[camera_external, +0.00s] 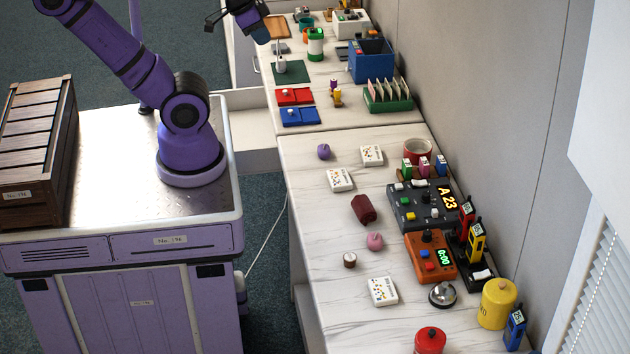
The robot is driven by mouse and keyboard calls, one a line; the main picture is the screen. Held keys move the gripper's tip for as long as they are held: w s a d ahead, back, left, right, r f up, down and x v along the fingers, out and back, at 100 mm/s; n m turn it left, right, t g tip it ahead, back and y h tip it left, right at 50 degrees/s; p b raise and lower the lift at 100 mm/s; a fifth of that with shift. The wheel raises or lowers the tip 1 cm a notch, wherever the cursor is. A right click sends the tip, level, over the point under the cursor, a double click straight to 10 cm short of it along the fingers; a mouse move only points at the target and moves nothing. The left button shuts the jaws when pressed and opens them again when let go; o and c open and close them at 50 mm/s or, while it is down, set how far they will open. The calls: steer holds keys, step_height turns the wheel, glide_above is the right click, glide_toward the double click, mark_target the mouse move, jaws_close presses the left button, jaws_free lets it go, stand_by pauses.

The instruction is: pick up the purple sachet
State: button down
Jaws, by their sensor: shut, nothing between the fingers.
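The purple sachet (324,152), a small rounded purple pouch, lies on the near white marbled counter (310,215), close to its left edge. Nothing touches it. My gripper (261,34) is at the top of the view, partly cut off by the frame edge. It is shut and empty. It is up and to the left of the sachet in the picture, well apart from it.
A similar pink pouch (375,241) is farther down. Blue (300,116) and red trays (294,96) sit on the far counter. A grey wall (480,80) borders the right side.

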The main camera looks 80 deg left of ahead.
steer(key=shift+c, duration=1)
jaws_free()
steer(key=w+a+f+g, duration=0.1)
steer(key=w+a+f, duration=0.1)
steer(key=w, duration=0.3)
steer(key=w+a+f, duration=0.3)
steer(key=w, duration=0.3)
steer(key=m+g, duration=0.1)
steer(key=g, duration=0.3)
glide_above(324, 147)
step_height(324, 147, down, 37)
step_height(324, 147, down, 6)
steer(key=shift+w+a+r, duration=0.1)
steer(key=shift+r, duration=0.05)
steer(key=shift+d+f, duration=0.2)
steer(key=shift+f, duration=2.45)
